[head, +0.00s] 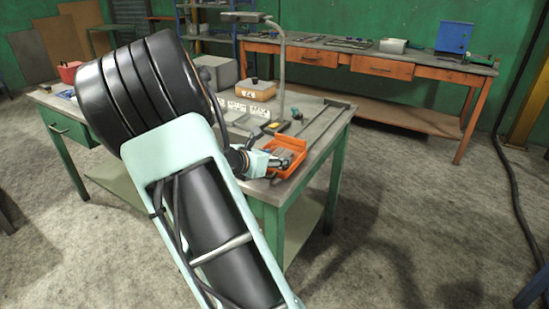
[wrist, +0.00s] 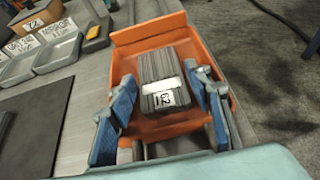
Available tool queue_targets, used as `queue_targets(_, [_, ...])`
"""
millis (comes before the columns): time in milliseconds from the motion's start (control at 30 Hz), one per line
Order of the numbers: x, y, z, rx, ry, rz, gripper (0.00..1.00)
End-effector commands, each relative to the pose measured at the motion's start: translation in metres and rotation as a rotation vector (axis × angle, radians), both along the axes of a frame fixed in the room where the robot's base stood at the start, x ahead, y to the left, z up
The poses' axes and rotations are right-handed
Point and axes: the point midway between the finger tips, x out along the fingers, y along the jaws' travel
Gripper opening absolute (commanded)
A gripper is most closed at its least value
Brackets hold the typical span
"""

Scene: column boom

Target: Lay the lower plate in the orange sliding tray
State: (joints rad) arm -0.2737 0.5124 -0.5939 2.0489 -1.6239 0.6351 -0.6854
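The orange tray (wrist: 190,46) sits on the workbench near its front right corner; it also shows in the head view (head: 297,146). A grey, ridged block like a stack of plates (wrist: 160,65), with a white band and a number label, lies inside the tray. My gripper (wrist: 167,88) has its blue fingers spread on either side of this block, with a small gap visible on each side. The fingers reach over the tray, and nothing shows held between them. In the head view my arm partly hides the gripper and the tray. I cannot tell which piece is the lower plate.
Grey bins (wrist: 57,54) with labels and a dark flat slab (wrist: 36,138) lie left of the tray on the bench. A lamp post (head: 282,75) stands behind it. An orange bench (head: 385,68) is at the back.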

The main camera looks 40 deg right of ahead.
Motion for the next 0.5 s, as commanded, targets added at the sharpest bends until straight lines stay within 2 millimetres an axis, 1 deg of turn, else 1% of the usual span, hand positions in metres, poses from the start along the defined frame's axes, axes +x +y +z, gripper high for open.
queue_targets(33, [0.0000,0.0000,0.0002,0.000,0.000,0.000,0.54])
queue_targets(67, [0.0000,0.0001,0.0003,0.000,0.000,0.000,0.57])
queue_targets(333, [0.0000,0.0001,0.0008,0.000,0.000,0.000,0.58])
queue_targets(433, [0.0001,0.0001,0.0051,0.000,0.000,0.000,0.58])
queue_targets(467, [0.0000,0.0015,0.0068,0.000,0.000,0.001,0.58])
queue_targets(500, [-0.0015,0.0074,0.0086,0.001,-0.001,0.003,0.58])
